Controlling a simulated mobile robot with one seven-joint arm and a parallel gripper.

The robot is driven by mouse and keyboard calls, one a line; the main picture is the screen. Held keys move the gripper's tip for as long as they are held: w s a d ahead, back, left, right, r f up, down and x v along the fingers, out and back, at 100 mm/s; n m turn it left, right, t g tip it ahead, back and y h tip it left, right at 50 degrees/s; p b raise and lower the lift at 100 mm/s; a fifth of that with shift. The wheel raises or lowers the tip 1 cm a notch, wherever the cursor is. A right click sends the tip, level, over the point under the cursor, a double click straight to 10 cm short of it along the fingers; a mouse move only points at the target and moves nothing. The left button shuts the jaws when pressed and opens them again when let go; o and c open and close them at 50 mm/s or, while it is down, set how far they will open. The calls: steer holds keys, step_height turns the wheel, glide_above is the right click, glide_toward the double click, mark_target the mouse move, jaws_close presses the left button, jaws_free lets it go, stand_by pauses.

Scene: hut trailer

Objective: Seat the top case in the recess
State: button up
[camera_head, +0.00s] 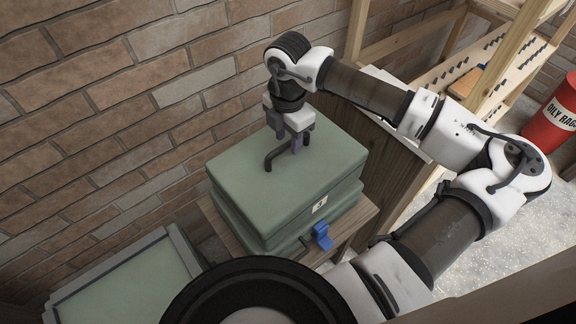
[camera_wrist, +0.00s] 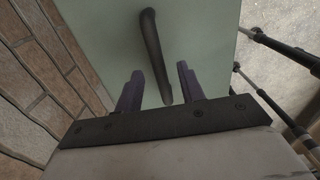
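The top case (camera_head: 290,180) is a green box with a small white label on its front. It lies on another green case (camera_head: 245,232) on a wooden stand. A dark bar handle (camera_head: 276,157) rises from its lid. My gripper (camera_head: 297,146) points down over the lid at the handle. In the wrist view the two purple fingers (camera_wrist: 160,70) are apart. The handle (camera_wrist: 152,50) runs between them with a gap showing on both sides. A grey-rimmed, green-floored frame (camera_head: 58,303) at the lower left may be the recess; its near part is hidden.
A blue latch-like piece (camera_head: 322,237) is at the lower case's front. A brick wall (camera_head: 110,110) runs close along the left and behind. A wooden panel (camera_head: 385,165) and timber shelving stand right. A red drum (camera_head: 553,118) is far right.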

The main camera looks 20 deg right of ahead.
steer(key=shift+f, duration=0.3)
jaws_close()
steer(key=shift+r, duration=0.1)
stand_by(1.1)
